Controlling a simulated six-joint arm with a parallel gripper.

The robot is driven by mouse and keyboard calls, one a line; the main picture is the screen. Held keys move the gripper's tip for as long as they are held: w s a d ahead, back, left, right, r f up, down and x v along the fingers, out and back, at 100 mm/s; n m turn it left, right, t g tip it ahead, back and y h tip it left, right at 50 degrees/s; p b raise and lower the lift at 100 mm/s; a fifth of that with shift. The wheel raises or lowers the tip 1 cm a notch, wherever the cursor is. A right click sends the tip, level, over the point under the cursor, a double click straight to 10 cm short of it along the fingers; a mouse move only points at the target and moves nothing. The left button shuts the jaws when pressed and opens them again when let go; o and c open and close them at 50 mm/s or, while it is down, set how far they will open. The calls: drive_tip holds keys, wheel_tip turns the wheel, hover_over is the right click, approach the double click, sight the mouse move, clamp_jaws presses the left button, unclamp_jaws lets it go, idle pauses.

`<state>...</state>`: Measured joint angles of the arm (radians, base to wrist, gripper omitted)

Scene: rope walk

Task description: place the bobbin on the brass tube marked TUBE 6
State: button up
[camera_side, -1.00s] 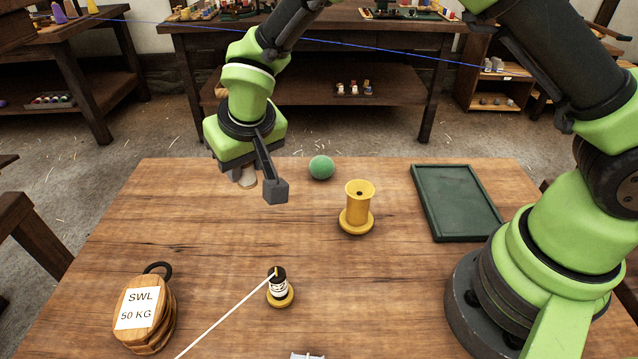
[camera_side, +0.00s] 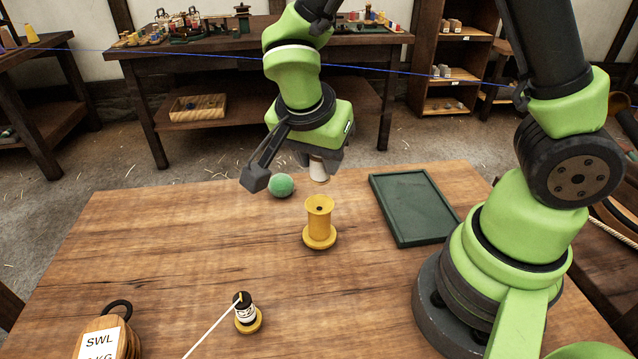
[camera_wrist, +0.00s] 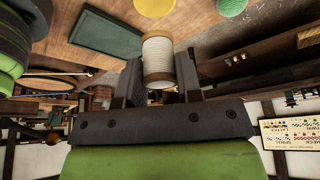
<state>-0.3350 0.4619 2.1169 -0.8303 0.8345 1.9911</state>
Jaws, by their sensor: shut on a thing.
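My gripper (camera_side: 318,158) hangs over the far part of the table, behind the yellow tube-like piece. It is shut on the bobbin (camera_wrist: 158,52), pale thread with wooden ends, seen between the fingers in the wrist view. In the side view only the bobbin's lower part (camera_side: 319,171) shows below the gripper. A yellow upright tube-like piece (camera_side: 319,222) with a flared top and round base stands mid-table; I see no TUBE 6 marking on it. A small black post (camera_side: 242,299) with a white label and yellow base stands nearer; its lettering is unreadable.
A green ball (camera_side: 281,185) lies left of my gripper, and a dark green tray (camera_side: 412,207) to the right. A wooden block marked SWL (camera_side: 100,342) is front left. A pale cord (camera_side: 212,331) runs from the black post. A blue line (camera_side: 180,54) crosses behind.

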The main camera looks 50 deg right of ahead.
sight(319, 182)
drive_tip(key=shift+f, duration=2.35)
drive_tip(key=shift+f, duration=0.2)
drive_tip(key=o, duration=0.9)
drive_tip(key=shift+r, duration=0.15)
